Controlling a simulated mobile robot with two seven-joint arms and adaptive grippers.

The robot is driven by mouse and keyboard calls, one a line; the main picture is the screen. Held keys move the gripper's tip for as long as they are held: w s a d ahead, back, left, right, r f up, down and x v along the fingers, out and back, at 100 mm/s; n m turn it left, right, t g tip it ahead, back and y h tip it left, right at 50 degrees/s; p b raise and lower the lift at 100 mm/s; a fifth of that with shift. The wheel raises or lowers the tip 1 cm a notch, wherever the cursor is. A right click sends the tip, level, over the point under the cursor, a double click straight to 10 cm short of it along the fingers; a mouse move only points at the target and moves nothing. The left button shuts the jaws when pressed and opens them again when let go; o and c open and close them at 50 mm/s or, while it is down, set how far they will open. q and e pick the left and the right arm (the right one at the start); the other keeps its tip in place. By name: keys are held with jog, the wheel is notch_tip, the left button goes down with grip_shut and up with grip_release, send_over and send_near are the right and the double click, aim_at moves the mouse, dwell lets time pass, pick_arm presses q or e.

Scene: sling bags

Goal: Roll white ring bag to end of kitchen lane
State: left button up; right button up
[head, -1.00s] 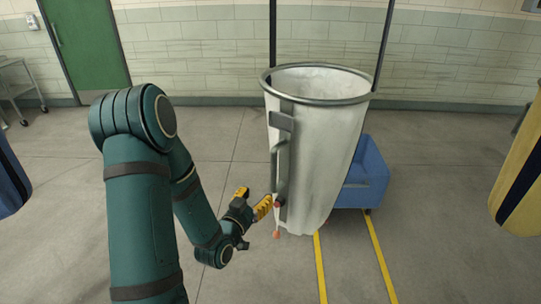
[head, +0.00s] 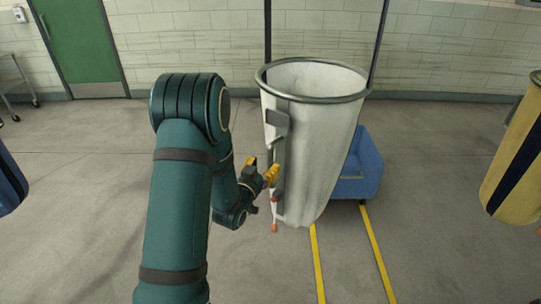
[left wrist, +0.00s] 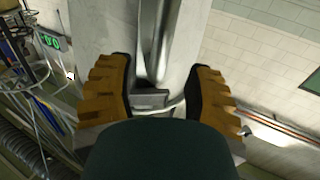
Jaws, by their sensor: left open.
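The white ring bag (head: 325,150) hangs from a grey metal ring (head: 312,98) in the middle of the head view, with dark straps or bars rising above it. A grey handle (head: 279,160) runs down its left side, with a small red-orange piece at the bottom. My left gripper (head: 262,172) is at the bag's left side, close to the handle. In the left wrist view, its yellow fingers (left wrist: 155,95) are spread apart, with the bag and handle between and beyond them. Contact cannot be told. My right gripper is not in view.
A blue cart (head: 359,170) stands behind and right of the bag. Two yellow lines (head: 376,250) run along the floor toward the front. A yellow and dark bag (head: 517,165) is at the right edge and a blue one (head: 10,183) at the left. Floor between is clear.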

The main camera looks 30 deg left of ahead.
aim_at(269, 159)
pick_arm(q)
jog(key=shift+w+a, duration=0.2)
jog(key=shift+w, duration=1.1)
jog(key=shift+w+a, duration=0.15)
jog(key=shift+w, duration=1.1)
grip_shut()
